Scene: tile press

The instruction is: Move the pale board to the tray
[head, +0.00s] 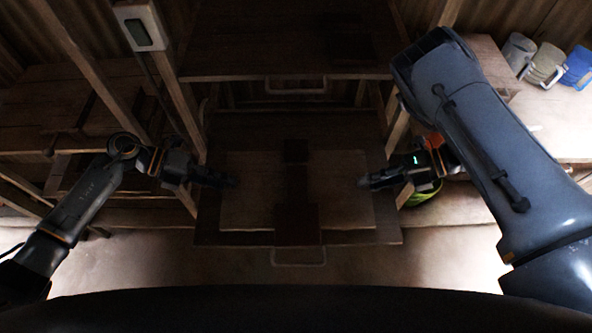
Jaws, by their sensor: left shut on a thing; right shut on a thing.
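The pale board (255,203) shows in the middle of the head view, dim and flat, with a darker strip (297,185) running front to back across its middle. It lies over a larger dark wooden surface (370,238); I cannot tell whether it touches that surface. My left gripper (229,182) is shut on the board's left side. My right gripper (366,182) is shut on its right side. The fingertips are dark and their exact contact is hard to see. I cannot tell for sure which surface is the tray.
A pale handle (298,258) sticks out at the front of the dark surface. Another handled panel (240,66) is behind and above. Wooden posts stand on both sides. Several mugs (548,62) stand on a bench at the right. A white box (140,27) hangs on a post at upper left.

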